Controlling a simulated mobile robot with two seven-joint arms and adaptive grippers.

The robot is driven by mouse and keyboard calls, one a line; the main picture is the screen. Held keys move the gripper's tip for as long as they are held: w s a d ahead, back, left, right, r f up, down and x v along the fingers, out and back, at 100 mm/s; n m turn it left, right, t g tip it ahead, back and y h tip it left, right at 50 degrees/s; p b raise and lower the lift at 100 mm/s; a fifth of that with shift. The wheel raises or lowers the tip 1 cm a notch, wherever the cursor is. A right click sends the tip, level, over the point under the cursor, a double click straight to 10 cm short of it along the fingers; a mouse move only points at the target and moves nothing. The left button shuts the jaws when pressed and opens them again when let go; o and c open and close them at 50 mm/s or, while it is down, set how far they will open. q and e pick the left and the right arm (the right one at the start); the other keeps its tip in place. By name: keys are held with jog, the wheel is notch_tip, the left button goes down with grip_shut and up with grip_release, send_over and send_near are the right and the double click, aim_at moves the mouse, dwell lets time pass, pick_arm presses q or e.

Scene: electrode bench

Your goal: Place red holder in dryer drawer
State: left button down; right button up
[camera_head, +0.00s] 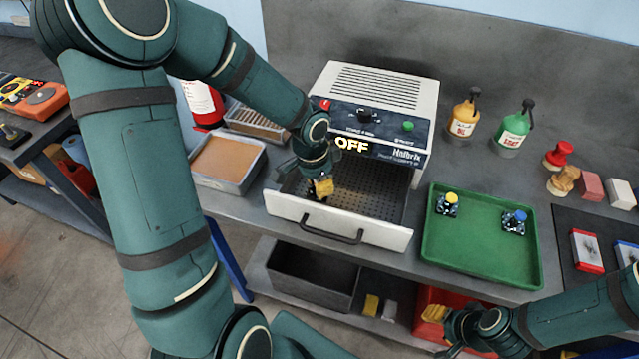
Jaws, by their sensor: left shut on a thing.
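The dryer (384,86) is a white box with a dark front panel reading OFF. Its drawer (395,238) is pulled out, with a white front, a dark handle and a perforated floor. My left gripper (322,188) is inside the drawer outline, near its left rear, pointing down.
A green tray (480,262) right of the drawer holds a yellow-capped holder (448,204) and a blue-capped holder (514,221). Bottles (464,118) and stamps stand behind. A sand-filled tray (253,172) lies left of the drawer. A dark bin (300,279) sits on the shelf below.

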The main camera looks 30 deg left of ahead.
aim_at(313, 192)
pick_arm(q)
jog(key=shift+r, duration=0.1)
jog(key=shift+f, duration=0.2)
jog(key=c, duration=1)
grip_release()
jog(key=shift+o, duration=0.2)
jog(key=shift+r, duration=0.2)
jog(key=shift+r+p, duration=0.55)
jog(key=shift+r, duration=0.05)
notch_tip(313, 192, up, 11)
jog(key=s+p, duration=0.1)
jog(key=p, duration=0.8)
jog(key=shift+s+a, duration=0.2)
jog(key=shift+a, duration=0.2)
jog(key=shift+s+f, duration=0.1)
jog(key=shift+f, duration=0.1)
